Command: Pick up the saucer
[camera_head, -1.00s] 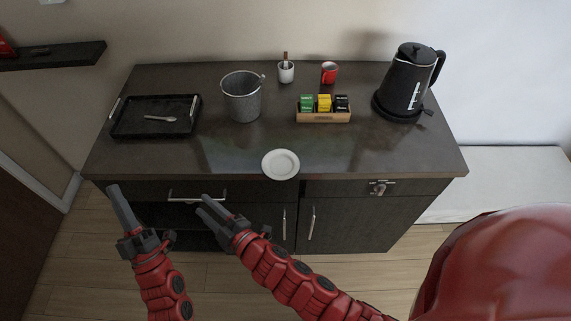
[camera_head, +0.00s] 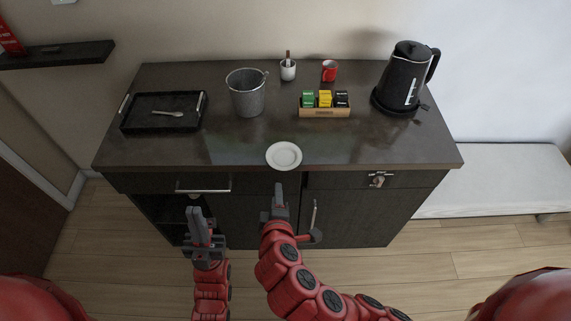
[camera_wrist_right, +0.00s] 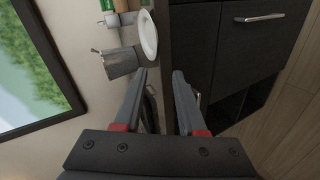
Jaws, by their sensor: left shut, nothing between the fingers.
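The white saucer (camera_head: 284,156) lies flat near the front edge of the dark counter, about mid-width. It also shows at the top of the right wrist view (camera_wrist_right: 148,33). My right gripper (camera_head: 279,192) is in front of the cabinet, below the saucer in the head view and apart from it. The right wrist view shows its two fingers (camera_wrist_right: 161,75) spread with nothing between them. My left gripper (camera_head: 198,213) is lower left, in front of the cabinet, shut and empty.
The counter around the saucer is clear. Drawer handles stick out below.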

